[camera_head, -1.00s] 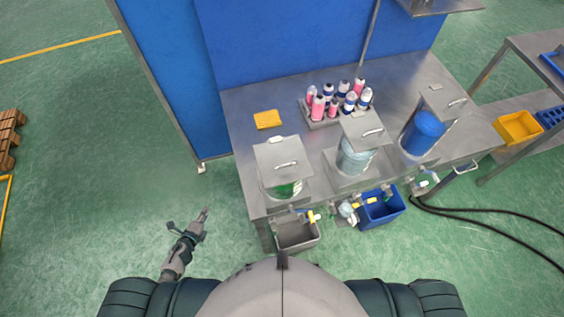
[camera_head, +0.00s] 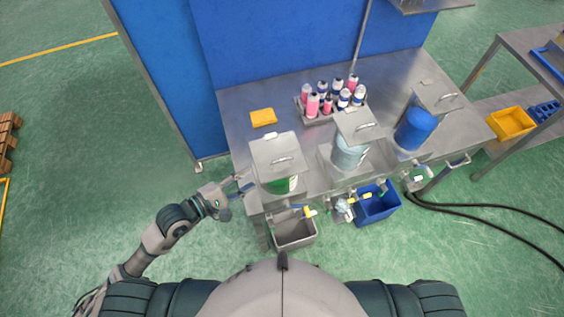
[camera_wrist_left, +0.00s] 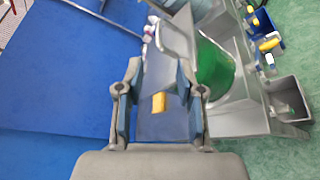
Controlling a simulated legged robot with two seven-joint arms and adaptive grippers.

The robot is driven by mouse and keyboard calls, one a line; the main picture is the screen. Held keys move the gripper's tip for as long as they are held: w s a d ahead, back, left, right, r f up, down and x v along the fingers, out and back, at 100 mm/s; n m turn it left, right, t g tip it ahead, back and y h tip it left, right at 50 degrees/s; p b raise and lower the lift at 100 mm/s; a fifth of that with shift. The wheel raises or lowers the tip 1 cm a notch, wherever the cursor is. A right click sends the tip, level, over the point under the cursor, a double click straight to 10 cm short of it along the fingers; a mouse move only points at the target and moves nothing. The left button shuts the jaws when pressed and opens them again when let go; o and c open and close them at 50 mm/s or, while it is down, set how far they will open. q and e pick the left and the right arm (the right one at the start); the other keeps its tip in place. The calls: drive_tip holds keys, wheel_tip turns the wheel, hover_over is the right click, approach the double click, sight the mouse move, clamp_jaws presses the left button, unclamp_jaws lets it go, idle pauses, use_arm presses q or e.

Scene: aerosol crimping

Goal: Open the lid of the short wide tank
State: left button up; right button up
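The left tank (camera_head: 280,185) is low and broad with green contents. In the left wrist view the green tank (camera_wrist_left: 214,68) is just right of the fingers. My left gripper (camera_head: 246,183) is beside the tank's left side at the table's front left corner, apart from the lid handle. In the left wrist view its two fingers (camera_wrist_left: 160,78) are spread with nothing held between them. My right gripper does not show.
A light-blue tank (camera_head: 348,154) and a blue tank (camera_head: 415,132) stand to the right. Behind are a yellow cloth (camera_head: 263,118) and a rack of cans (camera_head: 325,108). A grey bin (camera_head: 295,238) and a blue bin (camera_head: 377,207) are below the table front.

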sight(282, 159)
use_arm(q)
drive_tip(key=p+x, duration=0.1)
drive_tip(key=x, duration=1.1)
drive_tip(key=shift+w+f, duration=0.15)
drive_tip(key=shift+w, duration=0.15)
drive_tip(key=shift+w+d+f, duration=0.2)
drive_tip(key=shift+w+d, duration=0.05)
drive_tip(key=shift+d, duration=0.15)
drive_tip(key=shift+a, duration=0.2)
clamp_jaws()
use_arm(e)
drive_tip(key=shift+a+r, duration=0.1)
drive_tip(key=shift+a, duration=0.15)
